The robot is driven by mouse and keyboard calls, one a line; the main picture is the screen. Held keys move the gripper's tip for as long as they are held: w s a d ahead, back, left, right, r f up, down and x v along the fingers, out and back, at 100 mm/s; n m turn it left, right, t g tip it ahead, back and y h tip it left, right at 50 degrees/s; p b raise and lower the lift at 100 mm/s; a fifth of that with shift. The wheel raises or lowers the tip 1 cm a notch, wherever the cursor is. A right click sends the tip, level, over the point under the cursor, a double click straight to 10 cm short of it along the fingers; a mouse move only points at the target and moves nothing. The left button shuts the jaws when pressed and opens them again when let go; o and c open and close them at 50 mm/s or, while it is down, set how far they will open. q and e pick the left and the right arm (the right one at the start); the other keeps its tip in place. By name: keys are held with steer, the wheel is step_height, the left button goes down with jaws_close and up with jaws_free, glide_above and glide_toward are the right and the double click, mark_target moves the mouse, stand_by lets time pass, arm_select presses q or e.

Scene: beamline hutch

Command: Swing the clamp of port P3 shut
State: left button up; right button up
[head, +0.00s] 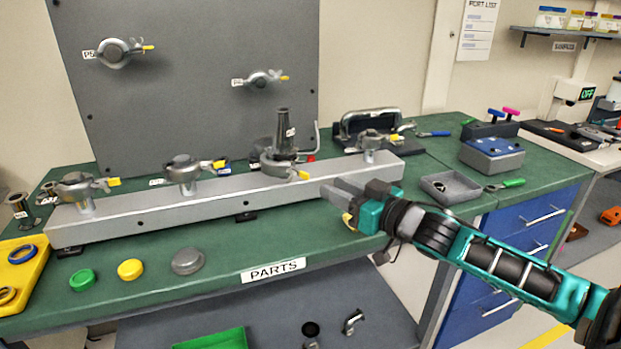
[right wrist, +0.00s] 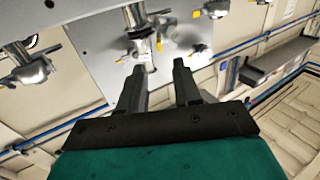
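My left gripper is not in view.
The rail (head: 225,200) bears other clamped ports on both sides. A grey panel (head: 190,110) with two more ports stands behind. A grey tray (head: 449,193) is to the right. Caps and a yellow tray (head: 20,290) are at the front left. A handled bar stands behind the rail's right end.

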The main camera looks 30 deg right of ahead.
glide_toward(279, 169)
steer(key=shift+w+d+f, duration=0.1)
steer(key=shift+w+d, duration=0.15)
steer(key=shift+w, duration=0.35)
steer(key=shift+w+d+r, duration=0.1)
steer(key=shift+w+d, duration=0.2)
steer(key=shift+w, duration=0.3)
steer(key=shift+w+d+f, duration=0.1)
steer(key=shift+w+d, duration=0.15)
steer(key=shift+w, duration=0.4)
steer(key=shift+c, duration=0.2)
jaws_close()
